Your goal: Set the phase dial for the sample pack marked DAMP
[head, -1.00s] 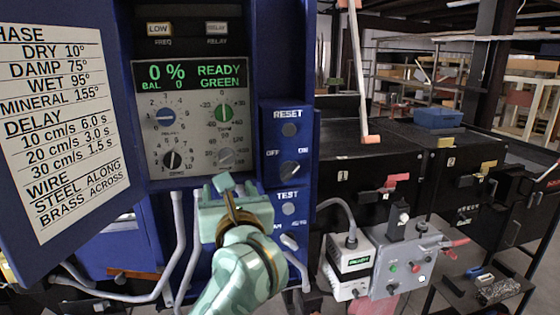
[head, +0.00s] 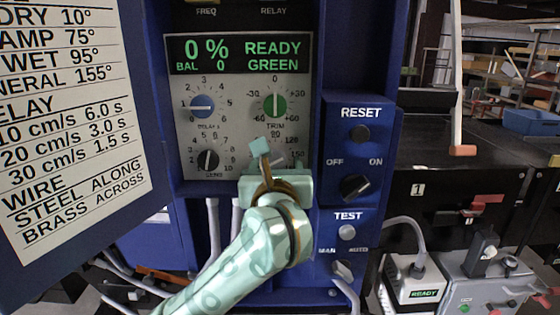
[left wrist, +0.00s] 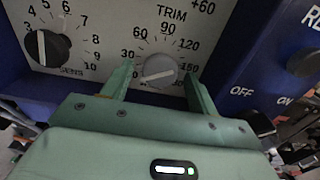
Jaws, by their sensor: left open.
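The grey phase dial (left wrist: 160,70) sits at the lower right of the detector panel, with a degree scale around it. Its pale pointer line lies nearly level in the left wrist view; which end points is unclear. In the head view the dial (head: 278,160) is partly hidden by my left gripper (head: 268,160). My left gripper (left wrist: 158,78) is open, one finger on each side of the dial in the wrist view; I cannot tell whether they touch it. The white chart (head: 75,125) on the left lists DAMP at 75°. My right gripper is not in view.
The display (head: 238,54) reads 0 % and READY GREEN.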

